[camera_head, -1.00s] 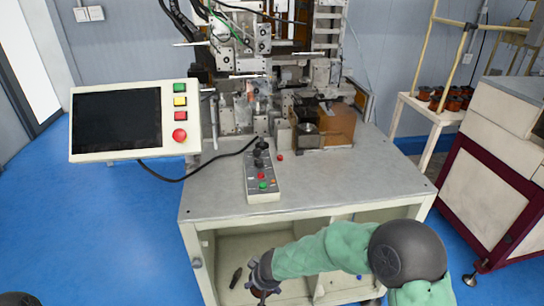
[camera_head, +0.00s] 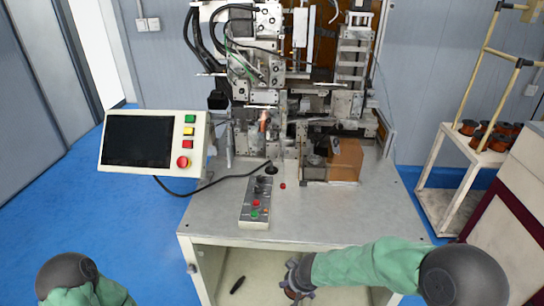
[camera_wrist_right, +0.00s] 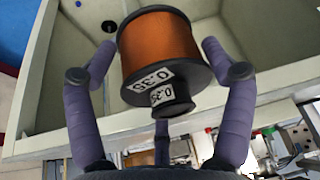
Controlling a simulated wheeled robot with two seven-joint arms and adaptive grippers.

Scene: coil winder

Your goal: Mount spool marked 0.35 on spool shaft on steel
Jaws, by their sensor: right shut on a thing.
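The spool with copper-coloured wire and black flanges (camera_wrist_right: 160,50) is held between the purple fingers of my right gripper (camera_wrist_right: 160,75) in the right wrist view. Its white labels read 0.35, turned in the picture. In the head view my right gripper (camera_head: 297,280) is low in front of the machine's open cabinet, below the tabletop, with the spool mostly hidden by the fingers. The coil winding machine (camera_head: 290,90) stands at the back of the grey tabletop (camera_head: 320,215). I cannot make out the spool shaft clearly. Only part of my left arm shows at lower left; its gripper is out of view.
A control panel with screen (camera_head: 150,142) juts out at the left of the table. A button box (camera_head: 256,203) with a cable lies on the tabletop. A cream rack (camera_head: 440,185) at right carries several copper spools (camera_head: 487,134). The front right of the tabletop is clear.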

